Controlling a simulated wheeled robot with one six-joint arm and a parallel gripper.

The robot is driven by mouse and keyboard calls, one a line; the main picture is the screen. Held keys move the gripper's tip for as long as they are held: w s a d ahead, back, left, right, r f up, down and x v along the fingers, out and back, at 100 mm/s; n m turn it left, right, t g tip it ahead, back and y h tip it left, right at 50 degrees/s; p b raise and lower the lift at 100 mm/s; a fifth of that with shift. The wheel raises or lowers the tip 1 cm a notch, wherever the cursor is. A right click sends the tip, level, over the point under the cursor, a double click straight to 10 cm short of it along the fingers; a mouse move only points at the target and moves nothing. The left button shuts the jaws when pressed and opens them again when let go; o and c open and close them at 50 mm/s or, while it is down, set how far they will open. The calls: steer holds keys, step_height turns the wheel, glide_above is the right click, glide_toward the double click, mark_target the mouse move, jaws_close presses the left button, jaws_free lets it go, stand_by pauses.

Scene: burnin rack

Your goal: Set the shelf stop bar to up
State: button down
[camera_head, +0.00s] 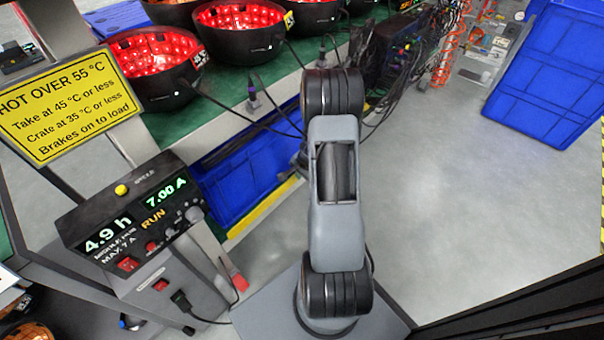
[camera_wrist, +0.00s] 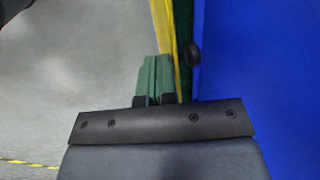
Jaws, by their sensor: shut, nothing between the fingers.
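A yellow bar (camera_head: 262,208) runs along the lower front edge of the rack, in front of a blue crate (camera_head: 235,180); it appears to be the shelf stop bar. In the wrist view a yellow strip (camera_wrist: 163,35), likely the same bar, runs down the picture just right of my gripper (camera_wrist: 153,62). The green fingers are closed together and hold nothing. They are beside the strip; I cannot tell whether they touch it. A dark round knob (camera_wrist: 193,54) sits right of the strip, against a blue wall (camera_wrist: 260,60). In the head view my arm mostly hides the gripper.
Red-lit black bowls (camera_head: 240,30) stand on the green shelf (camera_head: 285,75) above. A control box (camera_head: 135,215) and a yellow warning sign (camera_head: 65,105) are at left. Black cables (camera_head: 265,115) hang near my arm. Another blue crate (camera_head: 555,75) is at upper right. Grey floor (camera_head: 460,200) is clear.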

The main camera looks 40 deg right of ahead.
steer(key=s+d+r+p, duration=0.2)
steer(key=s+r+p, duration=0.1)
steer(key=s+r, duration=0.4)
step_height(320, 180, up, 2)
steer(key=shift+r+p, duration=0.15)
steer(key=shift+p, duration=0.2)
